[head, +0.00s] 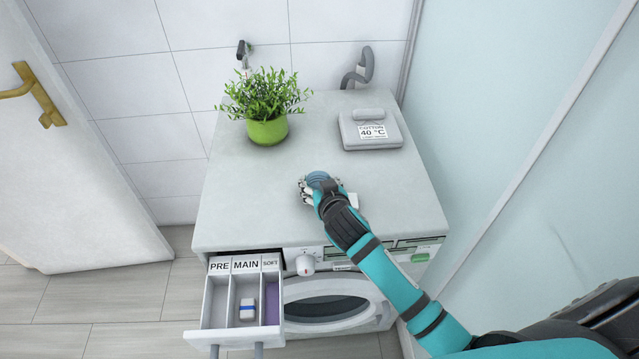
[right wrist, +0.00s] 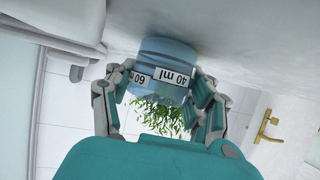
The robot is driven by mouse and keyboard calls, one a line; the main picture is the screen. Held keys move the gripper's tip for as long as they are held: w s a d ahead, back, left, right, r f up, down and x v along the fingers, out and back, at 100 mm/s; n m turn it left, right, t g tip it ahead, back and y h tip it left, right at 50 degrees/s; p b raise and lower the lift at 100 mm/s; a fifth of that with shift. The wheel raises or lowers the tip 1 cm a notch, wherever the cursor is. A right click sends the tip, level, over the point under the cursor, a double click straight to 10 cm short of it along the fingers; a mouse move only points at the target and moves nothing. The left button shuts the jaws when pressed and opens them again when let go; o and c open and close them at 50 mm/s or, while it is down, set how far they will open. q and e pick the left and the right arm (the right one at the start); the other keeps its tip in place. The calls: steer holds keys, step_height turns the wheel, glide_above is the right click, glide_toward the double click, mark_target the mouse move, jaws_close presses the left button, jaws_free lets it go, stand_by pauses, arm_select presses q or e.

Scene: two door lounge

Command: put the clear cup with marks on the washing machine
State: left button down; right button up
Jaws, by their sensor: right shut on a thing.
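The clear cup with marks is a small bluish see-through cup (right wrist: 165,62) with white labels reading "40 ml" and "60" in the right wrist view. My right gripper (right wrist: 160,95) has its fingers on both sides of it. In the head view the cup (head: 318,178) shows as a blue rim at my right gripper (head: 322,186), over the middle of the washing machine's top (head: 240,215). The cup is at or very near the surface; whether it touches cannot be told. My left gripper is not in view.
A green potted plant (head: 267,131) stands at the back left of the top. The open detergent drawer (head: 212,300) sticks out at the front left, holding a small white-and-blue block (head: 247,309).

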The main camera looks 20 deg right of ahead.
steer(key=shift+f, duration=0.15)
steer(key=o, duration=1)
steer(key=shift+w, duration=0.1)
steer(key=shift+o, duration=0.2)
steer(key=shift+r, duration=0.35)
steer(key=v, duration=1.2)
steer(key=shift+f, duration=0.1)
steer(key=shift+d, duration=0.1)
